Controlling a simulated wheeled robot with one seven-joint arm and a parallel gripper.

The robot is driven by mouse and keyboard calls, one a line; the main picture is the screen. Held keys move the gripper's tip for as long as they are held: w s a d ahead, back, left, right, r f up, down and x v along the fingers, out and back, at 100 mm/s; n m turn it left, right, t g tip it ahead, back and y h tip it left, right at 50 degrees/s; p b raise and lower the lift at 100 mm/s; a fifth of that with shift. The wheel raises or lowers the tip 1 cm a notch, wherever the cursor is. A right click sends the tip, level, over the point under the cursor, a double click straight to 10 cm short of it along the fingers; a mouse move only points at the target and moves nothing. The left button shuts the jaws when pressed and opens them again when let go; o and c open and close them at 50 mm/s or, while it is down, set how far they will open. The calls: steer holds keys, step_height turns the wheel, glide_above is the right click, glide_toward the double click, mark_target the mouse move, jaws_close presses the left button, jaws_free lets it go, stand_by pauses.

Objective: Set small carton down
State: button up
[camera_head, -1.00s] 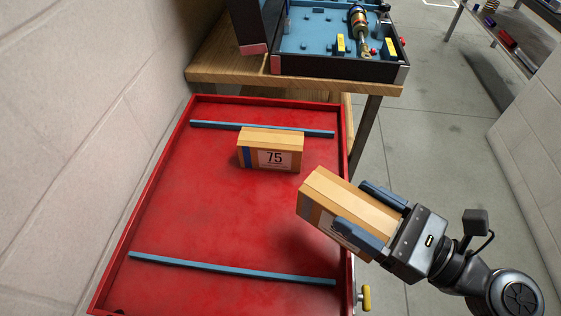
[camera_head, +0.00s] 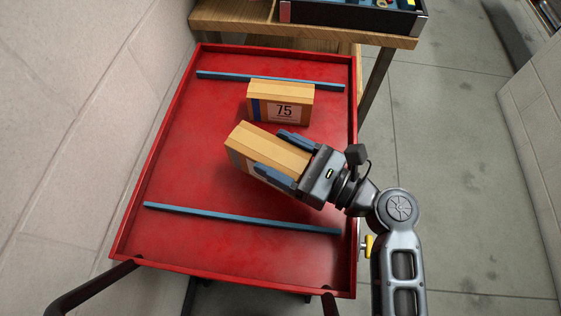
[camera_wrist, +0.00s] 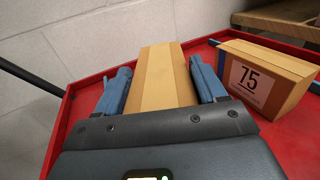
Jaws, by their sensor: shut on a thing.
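My gripper (camera_head: 282,158) is shut on a small tan carton (camera_head: 258,147), one blue finger on each side. The held carton is over the middle of the red tray (camera_head: 180,187), turned at an angle; I cannot tell whether its base touches the tray. In the wrist view the held carton (camera_wrist: 160,78) shows between the fingers. A second carton (camera_head: 281,101), marked 75 on a white label with a blue stripe, stands on the tray behind the held one. It also shows at the right of the wrist view (camera_wrist: 265,78).
One blue strip (camera_head: 270,80) crosses the tray's far end and another (camera_head: 240,217) its near end. The tray has raised red edges. A wooden bench (camera_head: 235,17) with a dark case (camera_head: 350,15) stands beyond. A pale block wall (camera_head: 80,120) runs along the left.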

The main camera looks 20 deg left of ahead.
steer(key=shift+f, duration=1.95)
steer(key=shift+f+b, duration=0.2)
steer(key=shift+b, duration=0.1)
steer(key=o, duration=1.3)
steer(key=shift+r, duration=0.25)
steer(key=d, duration=0.4)
steer(key=s+d, duration=0.1)
steer(key=d, duration=0.7)
steer(key=shift+s+f+b, duration=0.1)
steer(key=shift+s+b, duration=0.2)
steer(key=shift+s, duration=0.05)
